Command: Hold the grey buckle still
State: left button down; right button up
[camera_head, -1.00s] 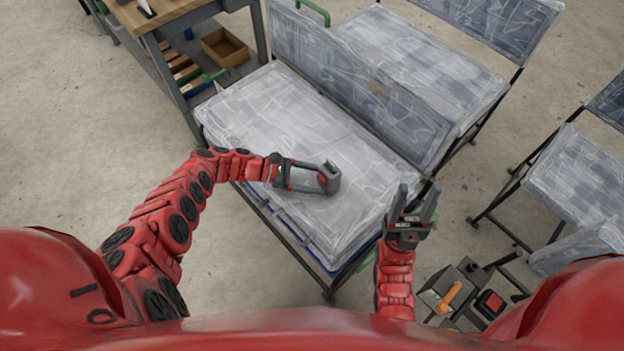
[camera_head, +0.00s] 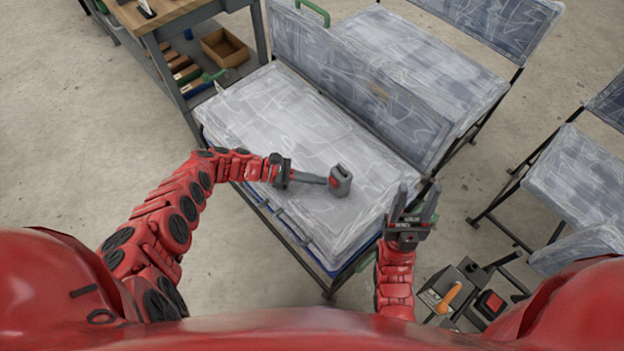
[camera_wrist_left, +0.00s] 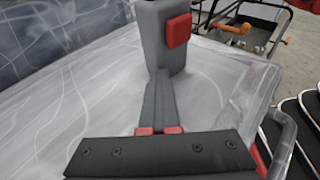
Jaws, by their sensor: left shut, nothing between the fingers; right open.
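The grey buckle (camera_head: 341,178) with a red button stands on the plastic-wrapped seat cushion. It shows large in the left wrist view (camera_wrist_left: 160,38). My left gripper (camera_head: 325,181) is shut with its fingers together and nothing between them. Its fingertips (camera_wrist_left: 159,80) end right at the lower part of the buckle; I cannot tell whether they touch it. My right gripper (camera_head: 415,205) is open and empty, pointing up beside the right front corner of the seat, apart from the buckle.
The wrapped seat (camera_head: 270,115) has free room around the buckle, with its backrest (camera_head: 350,85) behind. A workbench (camera_head: 180,45) with bins stands at the upper left. Another wrapped seat (camera_head: 575,175) is at the right. A control box with an orange lever (camera_head: 448,299) is below it.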

dwell(0.7)
pick_arm(q)
grip_release()
dwell(0.3)
